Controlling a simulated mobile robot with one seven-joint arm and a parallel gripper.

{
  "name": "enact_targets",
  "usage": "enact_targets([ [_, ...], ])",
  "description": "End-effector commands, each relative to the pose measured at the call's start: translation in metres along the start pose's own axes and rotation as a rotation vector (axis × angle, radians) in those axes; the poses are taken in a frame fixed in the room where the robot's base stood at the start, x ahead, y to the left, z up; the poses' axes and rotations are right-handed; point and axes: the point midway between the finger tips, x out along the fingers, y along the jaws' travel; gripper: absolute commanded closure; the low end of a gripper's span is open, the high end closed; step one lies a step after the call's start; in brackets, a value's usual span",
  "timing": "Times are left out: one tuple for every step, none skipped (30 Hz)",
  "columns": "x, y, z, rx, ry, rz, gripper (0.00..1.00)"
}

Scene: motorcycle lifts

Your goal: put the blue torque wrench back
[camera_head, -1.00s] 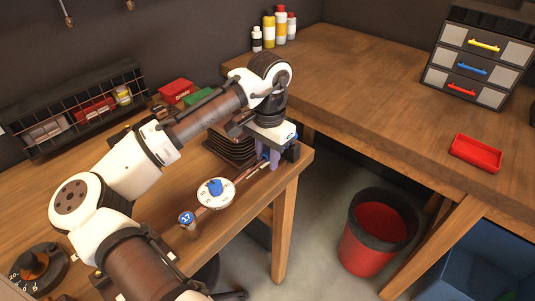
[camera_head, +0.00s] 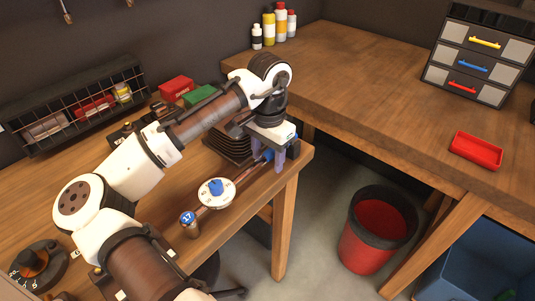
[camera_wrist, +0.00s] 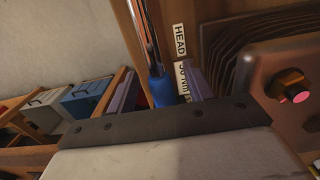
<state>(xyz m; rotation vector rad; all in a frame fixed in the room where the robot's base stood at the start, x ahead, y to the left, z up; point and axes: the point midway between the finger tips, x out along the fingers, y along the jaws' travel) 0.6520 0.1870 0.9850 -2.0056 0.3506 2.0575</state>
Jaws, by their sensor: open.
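The blue torque wrench has a blue handle (camera_head: 267,155) at the near right end of the wooden bench and a thin shaft running down-left toward a white dial. In the wrist view its chrome shaft and blue grip (camera_wrist: 162,92) lie between my purple fingers. My gripper (camera_head: 280,159) is open at the handle end, close to the bench edge. One finger shows on each side of the grip in the wrist view. The palm hides the end of the handle, and I cannot tell whether a finger touches it.
Dark stacked plates (camera_head: 228,147) stand close behind. A red bin (camera_head: 365,250) stands on the floor.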

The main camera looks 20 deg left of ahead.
Motion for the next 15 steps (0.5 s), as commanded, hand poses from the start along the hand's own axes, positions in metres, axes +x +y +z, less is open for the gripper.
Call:
enact_targets([
  [0.001,0.0,0.0,0.0,-0.001,0.001,0.48],
  [0.0,0.0,0.0,0.0,0.0,0.0,0.48],
  [-0.001,0.0,0.0,0.0,0.0,0.0,0.48],
  [-0.003,0.0,0.0,0.0,0.001,0.0,0.48],
  [-0.005,0.0,-0.001,0.0,0.001,0.0,0.48],
  [-0.009,0.0,-0.001,0.0,0.001,-0.001,0.48],
  [-0.014,0.0,-0.001,0.0,0.001,-0.002,0.48],
  [-0.018,0.0,-0.001,0.0,0.002,-0.002,0.48],
  [-0.026,0.0,-0.001,0.001,0.002,-0.001,0.48],
  [-0.032,0.0,-0.001,0.001,0.002,-0.002,0.48],
  [-0.039,0.0,-0.001,0.0,0.003,-0.002,0.48],
  [-0.049,0.0,-0.002,0.001,0.003,-0.001,0.48],
  [-0.056,0.0,-0.001,0.002,0.003,-0.001,0.48],
  [-0.065,-0.001,-0.001,0.0,0.002,-0.005,0.48],
  [-0.076,-0.001,-0.001,-0.001,0.002,-0.004,0.48],
])
